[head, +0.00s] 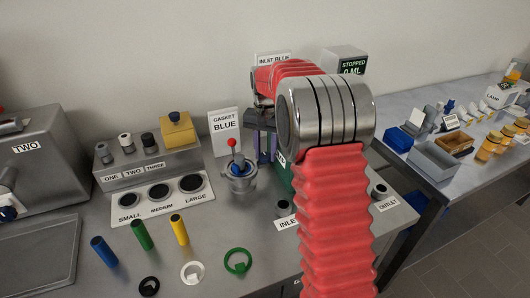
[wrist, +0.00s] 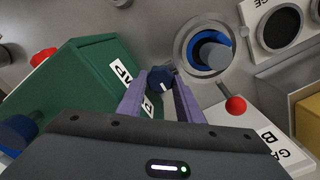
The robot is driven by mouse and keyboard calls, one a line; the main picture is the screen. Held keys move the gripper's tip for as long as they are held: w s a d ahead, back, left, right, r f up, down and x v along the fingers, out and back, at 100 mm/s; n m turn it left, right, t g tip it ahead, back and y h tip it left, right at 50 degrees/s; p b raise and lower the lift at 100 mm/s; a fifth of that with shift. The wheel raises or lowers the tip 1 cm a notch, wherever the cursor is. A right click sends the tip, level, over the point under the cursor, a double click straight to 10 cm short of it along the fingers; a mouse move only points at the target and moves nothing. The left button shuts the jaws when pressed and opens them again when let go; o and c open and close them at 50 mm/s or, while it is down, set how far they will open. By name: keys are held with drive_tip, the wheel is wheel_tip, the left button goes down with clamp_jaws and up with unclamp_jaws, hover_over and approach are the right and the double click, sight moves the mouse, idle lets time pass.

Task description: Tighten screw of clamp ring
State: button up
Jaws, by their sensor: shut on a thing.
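The steel clamp ring (wrist: 184,46) shows in the wrist view around a round steel fitting with a blue piece (wrist: 212,50) inside. It also shows in the head view (head: 240,184) on the bench. A lever with a red ball (wrist: 236,105) rises beside it. My gripper (wrist: 161,76) has its two purple fingers on either side of a dark blue faceted knob (wrist: 159,79), which looks like the clamp screw, and is shut on it. In the head view my gripper (head: 264,146) is partly hidden by my arm, and the knob cannot be made out.
A green box (wrist: 75,85) stands close beside my fingers. A "GASKET BLUE" sign (head: 225,131) stands behind the ring. A plate with three round openings (head: 161,199) lies to the left. Coloured cylinders (head: 141,235) and loose rings (head: 238,262) lie in front.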

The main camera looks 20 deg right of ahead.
sight(265, 155)
idle(0.3)
drive_tip(key=o, duration=1)
drive_tip(key=shift+o, duration=0.2)
drive_tip(key=shift+r, duration=3.95)
drive_tip(key=shift+a+r, duration=0.1)
